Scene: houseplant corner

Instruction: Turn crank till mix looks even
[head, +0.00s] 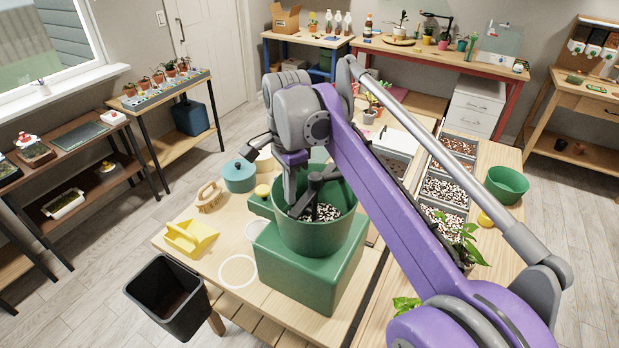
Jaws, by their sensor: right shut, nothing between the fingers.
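The green mixing tub (330,238) sits on a green box-shaped base (305,272) on the wooden table. The mix (325,212) inside shows as dark and white specks, mottled where it is visible; the rest is hidden by the tub wall and my arm. A dark crank (320,178) rises over the tub. My right gripper (291,196) points down at the tub's left inner side, just left of the crank. It is shut and empty; whether it touches the crank I cannot tell. My left gripper is out of view.
A yellow scoop (190,237), a brush (209,197) and a teal lidded pot (239,176) lie left of the tub. A black bin (167,297) stands at the table's front left. Bins of speckled material (445,190) and a green bowl (507,185) are right.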

